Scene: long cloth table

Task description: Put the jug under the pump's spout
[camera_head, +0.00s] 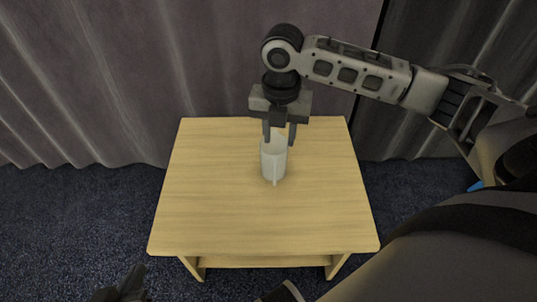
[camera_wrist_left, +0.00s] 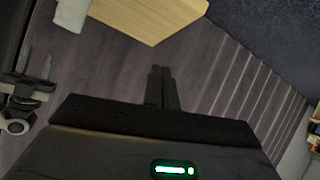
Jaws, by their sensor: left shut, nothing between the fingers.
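A white jug (camera_head: 273,163) stands upright on a small wooden table (camera_head: 215,200), with its handle towards me. My right gripper (camera_head: 280,138) points down from above, its two fingers apart at either side of the jug's rim. Whether they press on the jug cannot be told. My left gripper (camera_head: 125,285) is at the bottom left of the head view, low in front of the table and away from the jug. In the left wrist view its fingers (camera_wrist_left: 161,72) are together and empty. No pump or spout shows in either view.
The table top is bare around the jug. Curtains (camera_head: 110,70) hang behind it, and dark blue carpet (camera_head: 80,220) surrounds it. The table's edge (camera_wrist_left: 150,18) also shows in the left wrist view, beside a pale object (camera_wrist_left: 72,12) that I cannot identify.

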